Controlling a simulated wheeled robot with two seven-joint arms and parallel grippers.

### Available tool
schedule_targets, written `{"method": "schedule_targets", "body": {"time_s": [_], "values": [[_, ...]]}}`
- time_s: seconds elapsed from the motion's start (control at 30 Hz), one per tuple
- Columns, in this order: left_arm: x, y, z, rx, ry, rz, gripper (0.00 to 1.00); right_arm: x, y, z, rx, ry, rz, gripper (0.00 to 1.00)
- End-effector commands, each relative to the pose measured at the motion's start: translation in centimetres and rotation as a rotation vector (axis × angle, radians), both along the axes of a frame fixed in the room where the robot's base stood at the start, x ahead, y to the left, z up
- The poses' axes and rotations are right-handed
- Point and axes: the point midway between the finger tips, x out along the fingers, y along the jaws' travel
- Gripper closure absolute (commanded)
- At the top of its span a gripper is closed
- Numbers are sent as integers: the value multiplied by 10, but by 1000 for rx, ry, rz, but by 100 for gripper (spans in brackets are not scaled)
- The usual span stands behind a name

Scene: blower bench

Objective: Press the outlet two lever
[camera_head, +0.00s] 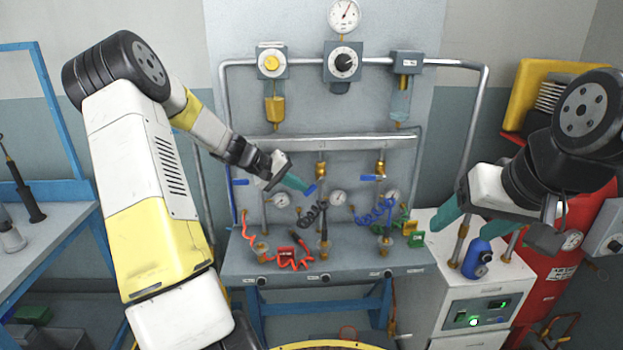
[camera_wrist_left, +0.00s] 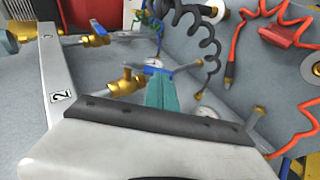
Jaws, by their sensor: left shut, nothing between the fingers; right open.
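The outlet two lever (camera_head: 310,190) is a small blue handle on the middle brass valve (camera_head: 321,170) of the panel. In the left wrist view the blue lever (camera_wrist_left: 185,70) crosses just beyond my fingertips, beside its brass valve (camera_wrist_left: 125,83), and a "2" label (camera_wrist_left: 60,98) sits on the rail. My left gripper (camera_head: 302,186) is shut and empty, its teal fingertips right at the lever; they also show in the left wrist view (camera_wrist_left: 166,90). I cannot tell whether they touch it. My right gripper (camera_head: 478,222) is open and empty at the right, away from the panel.
Similar blue levers sit left (camera_head: 240,181) and right (camera_head: 368,177) of the middle one. Coiled orange (camera_head: 290,260), black (camera_head: 311,215) and blue (camera_head: 375,213) hoses hang below. A blue bottle (camera_head: 477,260) stands on the white cabinet under my right gripper.

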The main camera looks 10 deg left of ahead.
Motion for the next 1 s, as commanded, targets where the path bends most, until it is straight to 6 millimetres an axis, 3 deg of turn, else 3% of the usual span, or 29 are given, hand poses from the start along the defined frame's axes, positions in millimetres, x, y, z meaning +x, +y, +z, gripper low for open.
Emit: {"method": "schedule_targets", "body": {"time_s": [0.53, 0.83, 1.0], "values": [[4, -14, -32, -486, -137, 2, 100, 0, 0, 0, 0, 0, 0, 33], [2, -11, -30, -480, -140, -2, 100, 0, 0, 0, 0, 0, 0, 33], [-10, 9, -25, -478, -140, 0, 100, 0, 0, 0, 0, 0, 0, 33]]}}
